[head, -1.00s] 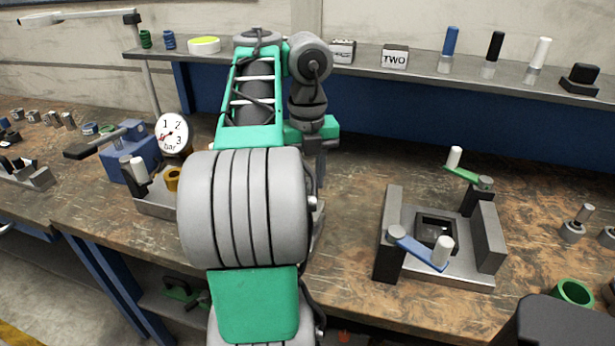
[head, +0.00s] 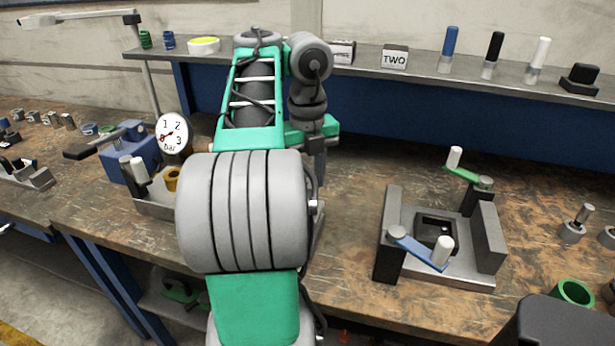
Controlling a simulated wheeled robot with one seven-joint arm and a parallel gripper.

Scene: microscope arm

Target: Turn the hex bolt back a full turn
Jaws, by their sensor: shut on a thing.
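My gripper (head: 318,166) points down behind my large grey arm joint, just right of the picture's middle. Only the upper part of its fingers shows; the tips are hidden by my arm. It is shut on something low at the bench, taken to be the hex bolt. The bolt itself is hidden, so its angle and height cannot be seen.
A fixture (head: 487,240) with a blue crank (head: 420,252) and a green crank (head: 462,174) stands to the right. A blue vise (head: 128,160) and a round gauge (head: 172,134) are at left. A shelf (head: 420,74) runs behind. Bench between gripper and fixture is clear.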

